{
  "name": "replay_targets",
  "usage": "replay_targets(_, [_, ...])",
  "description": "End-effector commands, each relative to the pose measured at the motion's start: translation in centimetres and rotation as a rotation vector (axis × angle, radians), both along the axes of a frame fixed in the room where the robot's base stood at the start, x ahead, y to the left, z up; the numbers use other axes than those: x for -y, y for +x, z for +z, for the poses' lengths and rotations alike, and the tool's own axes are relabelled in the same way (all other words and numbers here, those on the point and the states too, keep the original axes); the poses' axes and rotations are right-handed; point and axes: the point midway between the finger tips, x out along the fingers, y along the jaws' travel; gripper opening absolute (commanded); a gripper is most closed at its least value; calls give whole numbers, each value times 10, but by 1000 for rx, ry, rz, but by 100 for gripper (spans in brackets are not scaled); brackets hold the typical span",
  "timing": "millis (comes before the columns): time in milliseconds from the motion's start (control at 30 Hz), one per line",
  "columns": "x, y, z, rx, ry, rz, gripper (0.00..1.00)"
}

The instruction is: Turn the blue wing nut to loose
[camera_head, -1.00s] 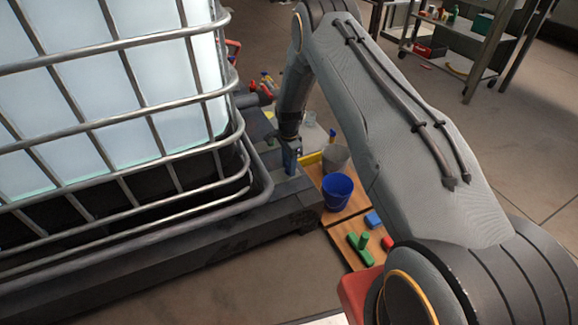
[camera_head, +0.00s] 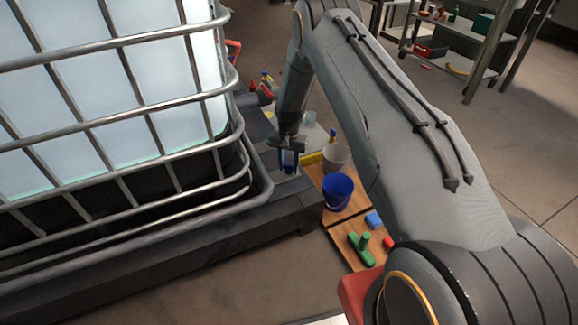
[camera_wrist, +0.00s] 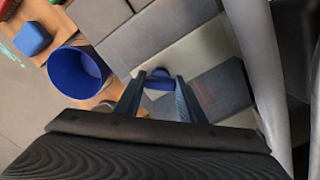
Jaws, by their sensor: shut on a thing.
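The blue wing nut (camera_wrist: 159,79) lies between the two fingers of my gripper (camera_wrist: 160,82) in the wrist view, its round blue part showing between the fingertips. My gripper is shut on it, pointing down. In the head view my gripper (camera_head: 288,158) is at the end of the arm, beside the caged tank, low over the dark grey base. A bit of blue (camera_head: 289,169) shows between and below its fingers there. The fingers hide part of the nut, and its exact angle is hard to tell.
The caged white tank (camera_head: 110,90) stands close on the left, its metal bars near my arm. A blue bucket (camera_head: 338,194) and a grey bucket (camera_head: 336,158) stand on a wooden board right of my gripper. Green blocks (camera_head: 361,250) lie nearer.

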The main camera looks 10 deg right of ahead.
Motion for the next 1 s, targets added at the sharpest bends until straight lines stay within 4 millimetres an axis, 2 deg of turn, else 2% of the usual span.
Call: replay_targets(1000, [1, -1, -1, -4, 1, 965, 14])
